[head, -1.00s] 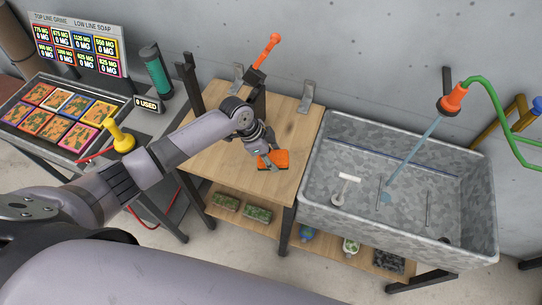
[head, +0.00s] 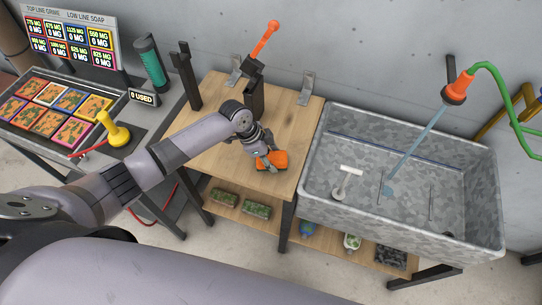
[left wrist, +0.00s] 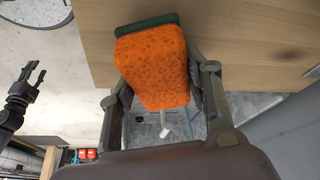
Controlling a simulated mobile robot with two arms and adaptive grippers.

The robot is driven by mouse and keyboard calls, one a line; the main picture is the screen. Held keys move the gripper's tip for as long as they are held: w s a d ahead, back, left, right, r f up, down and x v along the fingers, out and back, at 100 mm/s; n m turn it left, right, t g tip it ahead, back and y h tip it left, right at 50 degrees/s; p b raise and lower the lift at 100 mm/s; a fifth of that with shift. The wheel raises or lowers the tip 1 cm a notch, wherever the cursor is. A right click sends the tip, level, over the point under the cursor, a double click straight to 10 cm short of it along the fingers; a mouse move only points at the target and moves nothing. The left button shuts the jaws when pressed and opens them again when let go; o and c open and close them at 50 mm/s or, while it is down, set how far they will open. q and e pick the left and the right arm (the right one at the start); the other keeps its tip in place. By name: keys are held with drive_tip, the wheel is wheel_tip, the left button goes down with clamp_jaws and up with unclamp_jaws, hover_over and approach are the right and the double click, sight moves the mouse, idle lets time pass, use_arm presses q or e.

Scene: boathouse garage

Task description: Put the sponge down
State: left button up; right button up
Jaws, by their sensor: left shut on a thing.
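The orange sponge (head: 275,160) with a green layer is over the right front part of the wooden table (head: 215,160). My left gripper (head: 263,153) comes down from the left and is shut on it. In the left wrist view the sponge (left wrist: 152,65) sits between the two fingers, its green edge towards the wooden surface. I cannot tell whether the sponge touches the table top. A dark gripper at the left of the left wrist view, apparently my right gripper (left wrist: 34,73), has its fingers apart and empty.
A grey stone-like sink (head: 330,185) stands right of the table. An orange-handled tool (head: 265,38) stands at the table's back. Two green-topped blocks (head: 257,208) lie on the lower shelf. A panel with a yellow knob (head: 116,132) is on the left.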

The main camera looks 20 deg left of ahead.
use_arm(q)
drive_tip(key=shift+f, duration=0.1)
drive_tip(key=shift+f+b, duration=0.45)
drive_tip(key=shift+f, duration=0.2)
use_arm(e)
drive_tip(key=shift+a+f, duration=0.25)
drive_tip(key=shift+f, duration=0.25)
drive_tip(key=shift+d, duration=0.1)
use_arm(q)
drive_tip(key=shift+f, duration=0.25)
use_arm(e)
drive_tip(key=shift+f, duration=0.2)
use_arm(q)
drive_tip(key=o, duration=1.2)
use_arm(e)
drive_tip(key=shift+s, duration=0.1)
